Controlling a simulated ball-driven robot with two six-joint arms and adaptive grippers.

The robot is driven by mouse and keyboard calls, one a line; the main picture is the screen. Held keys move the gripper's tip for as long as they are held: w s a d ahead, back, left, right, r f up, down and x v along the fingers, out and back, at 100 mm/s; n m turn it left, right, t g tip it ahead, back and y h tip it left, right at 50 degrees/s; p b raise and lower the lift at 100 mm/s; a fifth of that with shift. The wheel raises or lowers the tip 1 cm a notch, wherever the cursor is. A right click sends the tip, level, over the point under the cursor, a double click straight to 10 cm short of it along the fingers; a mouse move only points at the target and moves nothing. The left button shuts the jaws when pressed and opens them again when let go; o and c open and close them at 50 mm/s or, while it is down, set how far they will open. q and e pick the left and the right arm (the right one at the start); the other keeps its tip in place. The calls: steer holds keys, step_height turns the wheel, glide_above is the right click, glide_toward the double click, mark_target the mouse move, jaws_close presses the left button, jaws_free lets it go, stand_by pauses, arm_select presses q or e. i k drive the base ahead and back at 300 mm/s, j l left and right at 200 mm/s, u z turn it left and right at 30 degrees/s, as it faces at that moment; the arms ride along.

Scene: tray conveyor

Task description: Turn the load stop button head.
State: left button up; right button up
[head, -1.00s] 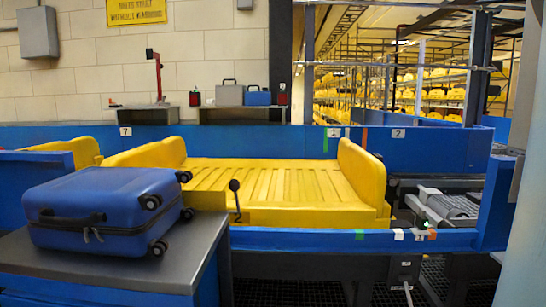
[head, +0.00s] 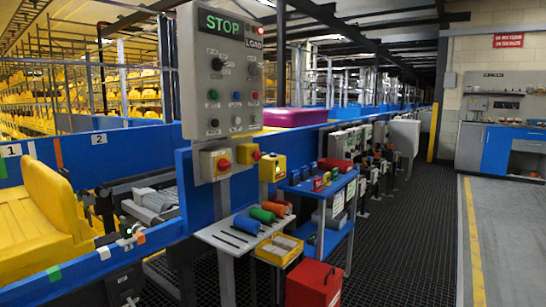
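A grey control panel (head: 222,75) stands upright left of centre, with a lit green STOP display (head: 221,24) and a LOAD label (head: 255,43). It has two black knobs, the left one (head: 217,63) and the right one (head: 252,68), above rows of small coloured buttons. I cannot read which button is the load stop. Neither of my grippers shows.
A shelf with coloured tools (head: 262,214) juts out below the panel, beside a blue cart (head: 325,190) and a red toolbox (head: 313,285) on the floor. The yellow tray (head: 50,200) is at left. Dark grating floor (head: 405,240) lies clear at right.

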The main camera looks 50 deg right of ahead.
mark_target(257, 155)
steer(key=z, duration=1.45)
steer(key=i+l+u, duration=0.2)
steer(key=u, duration=0.3)
steer(key=i+l+u, duration=0.15)
steer(key=l+u, duration=0.15)
steer(key=u, duration=0.2)
steer(key=i+l+u, duration=0.1)
steer(key=l, duration=0.35)
steer(key=i+l+u, duration=0.1)
steer(key=l, duration=0.4)
steer(key=i+l+u, duration=0.1)
steer(key=l, duration=0.4)
steer(key=i+l+u, duration=0.1)
steer(key=l, duration=0.4)
steer(key=i+l+u, duration=0.1)
steer(key=l, duration=0.4)
steer(key=i, duration=0.1)
